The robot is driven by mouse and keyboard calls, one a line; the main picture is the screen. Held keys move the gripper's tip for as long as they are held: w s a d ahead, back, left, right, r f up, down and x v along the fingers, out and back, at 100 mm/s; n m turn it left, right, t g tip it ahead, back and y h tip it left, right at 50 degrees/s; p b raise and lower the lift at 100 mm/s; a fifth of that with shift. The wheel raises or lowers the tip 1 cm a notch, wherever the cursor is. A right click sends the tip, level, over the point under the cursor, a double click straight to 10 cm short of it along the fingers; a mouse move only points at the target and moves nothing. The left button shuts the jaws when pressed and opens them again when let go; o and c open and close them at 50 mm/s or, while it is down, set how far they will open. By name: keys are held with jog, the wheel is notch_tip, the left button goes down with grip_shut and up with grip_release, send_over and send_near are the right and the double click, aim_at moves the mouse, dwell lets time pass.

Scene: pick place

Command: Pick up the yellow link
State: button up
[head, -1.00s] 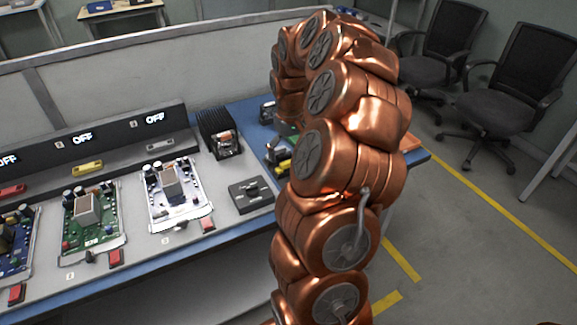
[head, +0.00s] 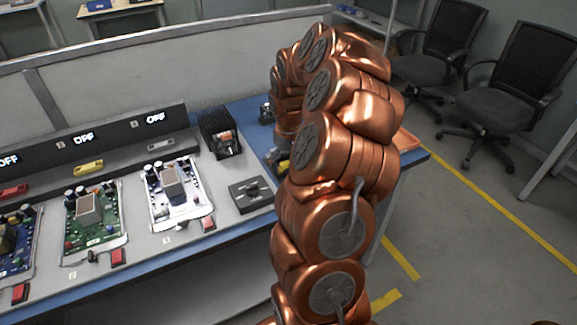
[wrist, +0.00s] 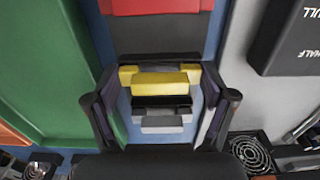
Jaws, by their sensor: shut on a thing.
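The yellow link (wrist: 160,84) is a blocky bar with a raised middle, seen in the wrist view between the two fingers of my gripper (wrist: 163,92). The gripper is shut on it, with a finger at each end. Black and grey blocky pieces show just below it in the picture; I cannot tell whether they touch it. In the head view my copper arm hides the gripper and most of that spot. A similar yellow bar (head: 89,168) sits on the grey console at the left.
In the wrist view a green surface (wrist: 40,70) lies left, a red piece (wrist: 155,6) at the top and a dark labelled box (wrist: 288,38) at right. In the head view, circuit boards (head: 176,194), a finned black block (head: 220,133) and a black switch box (head: 252,194) stand on the bench.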

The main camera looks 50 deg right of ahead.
aim_at(288, 161)
jog(key=shift+c, duration=0.3)
notch_tip(288, 161, up, 9)
jog(key=shift+r+b, duration=0.1)
jog(key=shift+b, duration=0.45)
jog(key=shift+r, duration=0.95)
jog(key=shift+r+p, duration=0.5)
jog(key=shift+r, duration=0.7)
